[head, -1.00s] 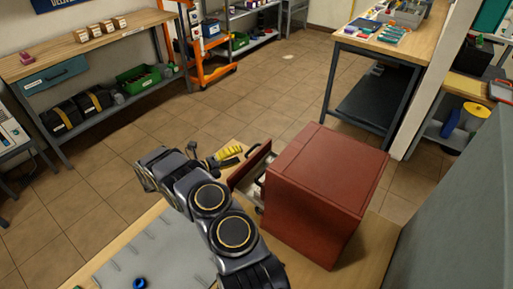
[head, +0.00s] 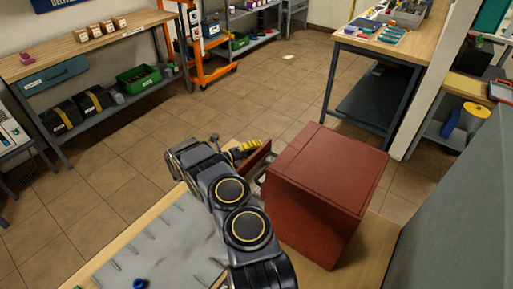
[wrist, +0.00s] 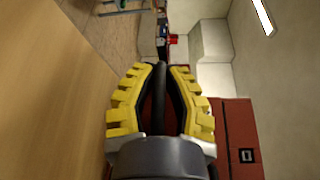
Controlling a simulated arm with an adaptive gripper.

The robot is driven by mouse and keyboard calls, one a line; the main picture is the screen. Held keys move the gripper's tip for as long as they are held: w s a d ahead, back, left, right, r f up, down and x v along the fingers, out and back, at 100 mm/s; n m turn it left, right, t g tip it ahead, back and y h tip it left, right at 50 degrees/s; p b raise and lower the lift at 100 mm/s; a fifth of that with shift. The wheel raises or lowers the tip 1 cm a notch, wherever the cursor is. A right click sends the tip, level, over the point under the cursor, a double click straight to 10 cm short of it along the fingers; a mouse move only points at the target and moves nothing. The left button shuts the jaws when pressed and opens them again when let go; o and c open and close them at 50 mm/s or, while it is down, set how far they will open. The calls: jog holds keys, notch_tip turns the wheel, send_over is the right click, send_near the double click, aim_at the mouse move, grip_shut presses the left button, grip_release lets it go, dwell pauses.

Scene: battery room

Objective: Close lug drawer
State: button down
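The red cabinet (head: 330,180) stands on the wooden bench in the head view. Its drawer (head: 257,160) sticks out a little on the left side, with a narrow gap behind its red front. My gripper (head: 244,149) is at the outer face of that front, partly hidden by my arm. In the wrist view my gripper's yellow fingers (wrist: 162,70) lean toward each other around a dark upright bar, with dark red behind it. I cannot tell whether they grip it. The cabinet face with a small dark square shows at the right in the wrist view (wrist: 237,130).
A grey mat (head: 165,250) with a blue round piece (head: 139,284) lies on the bench left of my arm. A grey panel (head: 455,215) stands to the right of the cabinet. Open tiled floor (head: 150,150) lies beyond the bench.

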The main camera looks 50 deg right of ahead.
aim_at(254, 186)
jog(key=shift+s+f, duration=0.1)
jog(key=s, duration=1.1)
jog(key=shift+s, duration=0.35)
jog(key=c, duration=1.1)
grip_release()
jog(key=v, duration=1.2)
jog(key=shift+w, duration=0.15)
